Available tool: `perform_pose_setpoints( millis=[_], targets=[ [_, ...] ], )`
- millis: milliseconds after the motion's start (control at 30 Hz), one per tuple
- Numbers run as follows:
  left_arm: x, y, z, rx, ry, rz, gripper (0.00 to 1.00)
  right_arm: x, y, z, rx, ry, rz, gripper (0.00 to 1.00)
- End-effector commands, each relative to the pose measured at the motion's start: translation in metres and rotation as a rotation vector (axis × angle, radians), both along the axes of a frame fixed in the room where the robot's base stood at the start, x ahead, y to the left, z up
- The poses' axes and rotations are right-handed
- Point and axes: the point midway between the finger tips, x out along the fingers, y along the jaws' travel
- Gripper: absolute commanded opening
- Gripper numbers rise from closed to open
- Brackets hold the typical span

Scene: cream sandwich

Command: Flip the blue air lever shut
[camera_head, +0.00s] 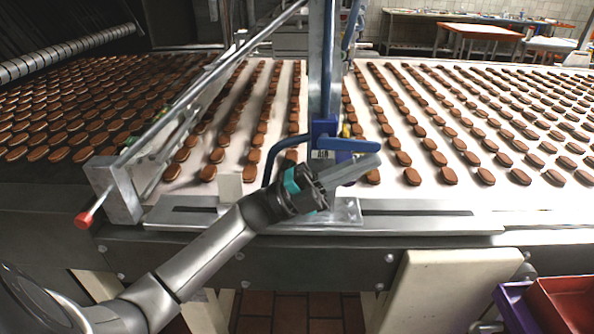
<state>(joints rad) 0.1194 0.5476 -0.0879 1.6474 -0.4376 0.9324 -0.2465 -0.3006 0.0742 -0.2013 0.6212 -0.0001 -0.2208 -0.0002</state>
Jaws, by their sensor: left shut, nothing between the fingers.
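The blue air lever (347,145) juts to the right from a blue valve body at the foot of an upright metal post, in the middle of the head view. My left gripper (376,163) reaches in from the lower left, its fingers shut with nothing between them. The fingertips overlap the area just below the lever's right end; whether they touch it I cannot tell. The gripper hides the lower part of the valve mount. My right gripper is not in view.
A white conveyor (325,110) carries rows of brown biscuits behind the lever. A metal guide bar (190,105) with a red knob (84,220) slants on the left. The upright post (324,60) stands behind the gripper. Red and purple crates (562,302) sit at lower right.

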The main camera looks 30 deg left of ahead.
Motion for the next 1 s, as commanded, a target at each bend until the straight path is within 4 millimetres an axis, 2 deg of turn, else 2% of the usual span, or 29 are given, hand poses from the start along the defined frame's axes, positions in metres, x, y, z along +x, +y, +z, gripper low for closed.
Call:
perform_pose_setpoints(
  millis=[633, 1000],
  targets=[
    [-0.001, 0.002, -0.001, 0.0, 0.0, 0.001, 0.0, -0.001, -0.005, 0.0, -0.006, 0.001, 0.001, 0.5],
    [-0.026, 0.043, -0.031, 0.002, 0.002, 0.002, 0.0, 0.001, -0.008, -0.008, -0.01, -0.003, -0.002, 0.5]
  ],
)
